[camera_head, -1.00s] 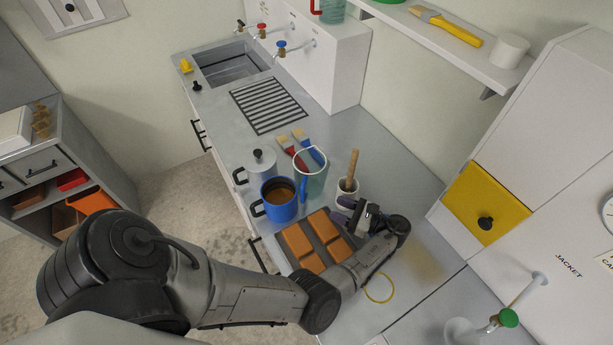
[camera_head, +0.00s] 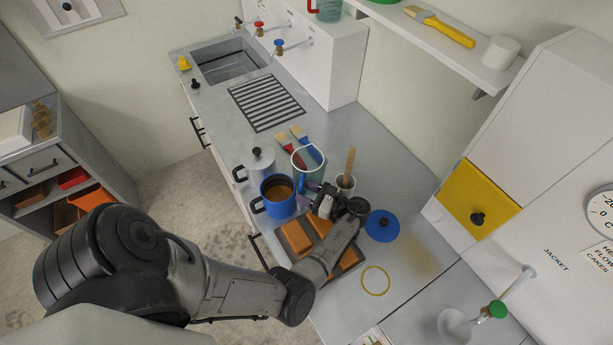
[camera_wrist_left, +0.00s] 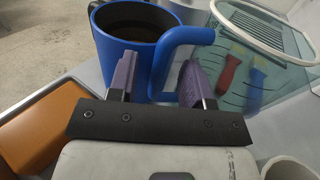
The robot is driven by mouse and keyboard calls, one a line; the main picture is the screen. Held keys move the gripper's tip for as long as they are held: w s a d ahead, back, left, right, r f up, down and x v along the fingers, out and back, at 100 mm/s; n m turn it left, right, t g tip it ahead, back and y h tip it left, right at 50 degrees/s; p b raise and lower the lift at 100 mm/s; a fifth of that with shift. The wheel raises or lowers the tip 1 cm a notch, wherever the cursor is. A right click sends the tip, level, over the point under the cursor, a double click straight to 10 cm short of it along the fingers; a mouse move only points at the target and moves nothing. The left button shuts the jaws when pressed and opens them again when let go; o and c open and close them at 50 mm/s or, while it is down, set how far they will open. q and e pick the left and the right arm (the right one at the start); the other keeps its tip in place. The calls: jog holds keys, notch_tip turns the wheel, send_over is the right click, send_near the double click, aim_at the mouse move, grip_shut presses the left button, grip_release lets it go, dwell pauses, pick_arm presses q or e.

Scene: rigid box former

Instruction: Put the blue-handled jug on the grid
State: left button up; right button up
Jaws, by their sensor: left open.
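The clear jug (camera_head: 310,157) stands on the counter beside the blue mug of brown liquid (camera_head: 278,202). It also shows at the right of the left wrist view (camera_wrist_left: 245,85), and its blue handle (camera_wrist_left: 172,55) faces my gripper. My left gripper (camera_head: 322,192) is at the jug's near side. In the left wrist view its purple fingers (camera_wrist_left: 157,80) are open, one on each side of the handle; I cannot tell if they touch it. The grid (camera_head: 266,103), a set of dark bars, lies bare on the counter near the sink. My right gripper is not in view.
A grey lidded pot (camera_head: 258,163) stands left of the jug. Red and blue brushes (camera_head: 288,150) lie behind it. A cup with a wooden handle (camera_head: 346,184) is close on the right.

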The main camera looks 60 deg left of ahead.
pick_arm(q)
jog(key=shift+a, duration=0.1)
jog(key=shift+c, duration=0.3)
grip_shut()
